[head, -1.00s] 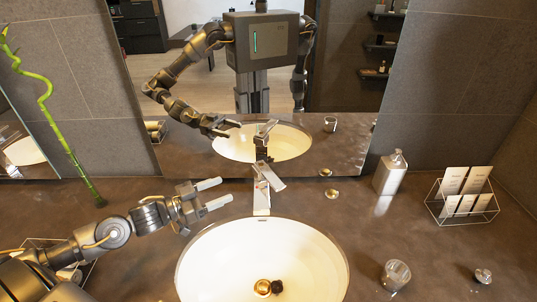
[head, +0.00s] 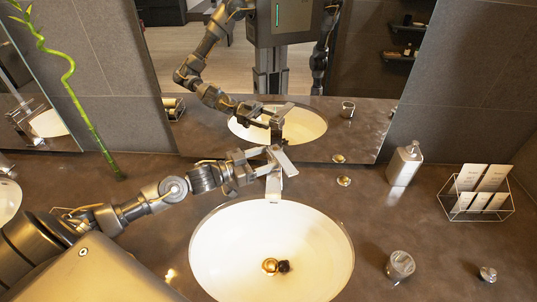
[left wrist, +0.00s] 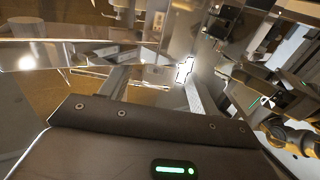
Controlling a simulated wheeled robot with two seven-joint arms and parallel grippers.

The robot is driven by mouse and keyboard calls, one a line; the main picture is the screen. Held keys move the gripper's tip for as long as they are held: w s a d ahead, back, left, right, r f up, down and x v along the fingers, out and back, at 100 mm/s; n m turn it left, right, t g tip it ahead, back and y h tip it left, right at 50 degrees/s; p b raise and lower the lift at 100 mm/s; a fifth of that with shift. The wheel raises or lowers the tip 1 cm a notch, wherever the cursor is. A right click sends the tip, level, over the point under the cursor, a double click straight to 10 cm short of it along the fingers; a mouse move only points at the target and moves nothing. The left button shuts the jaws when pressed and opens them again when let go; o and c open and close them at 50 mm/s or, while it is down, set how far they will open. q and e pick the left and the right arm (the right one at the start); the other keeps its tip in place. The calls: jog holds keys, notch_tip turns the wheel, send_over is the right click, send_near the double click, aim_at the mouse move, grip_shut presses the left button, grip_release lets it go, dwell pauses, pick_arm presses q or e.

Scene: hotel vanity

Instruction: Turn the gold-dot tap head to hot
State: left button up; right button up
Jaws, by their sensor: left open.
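The chrome tap (head: 273,188) stands at the back rim of the white basin. Its flat lever head (head: 284,160) slants down to the right, and I cannot make out a gold dot on it. My left gripper (head: 266,160) is open, with its fingertips at the left side of the tap head, one finger farther back and one nearer. I cannot tell whether they touch it. In the left wrist view the two fingers of the open left gripper (left wrist: 155,85) are spread, with shiny metal between and beyond them. My right gripper is not in direct view.
The white basin (head: 270,240) has a gold drain and a dark round piece in it. A mirror (head: 225,60) behind reflects me. A soap dispenser (head: 405,164), card rack (head: 477,193), glass (head: 400,266) and small metal knob (head: 488,274) stand right. A bamboo stalk (head: 75,95) stands left.

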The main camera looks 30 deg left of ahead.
pick_arm(q)
jog(key=shift+w+d, duration=0.45)
jog(key=shift+w, duration=0.15)
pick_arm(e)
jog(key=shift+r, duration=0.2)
pick_arm(q)
jog(key=shift+c, duration=0.4)
grip_shut()
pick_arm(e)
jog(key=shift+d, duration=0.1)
